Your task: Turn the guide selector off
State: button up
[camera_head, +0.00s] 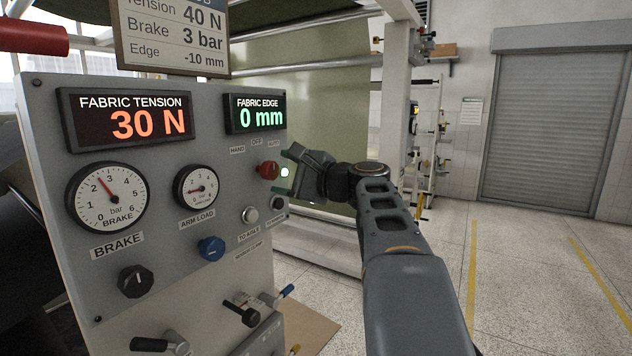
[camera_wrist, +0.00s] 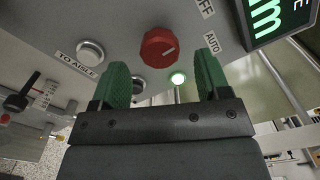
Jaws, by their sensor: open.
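The guide selector (camera_head: 268,170) is a red knob on the grey panel, below small labels HAND, OFF and AUTO. It also shows in the wrist view (camera_wrist: 158,47), where its white mark lies on the side toward the AUTO label (camera_wrist: 211,43). My gripper (camera_head: 284,169) is open, with green fingers, just to the right of the knob in the head view. In the wrist view the two fingertips (camera_wrist: 162,60) are spread on either side of the knob's line, with nothing between them. The knob appears beyond the tips; contact is not visible.
The floor to the right is clear.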

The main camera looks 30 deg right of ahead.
jog(key=v, duration=0.9)
jog(key=shift+b, duration=0.45)
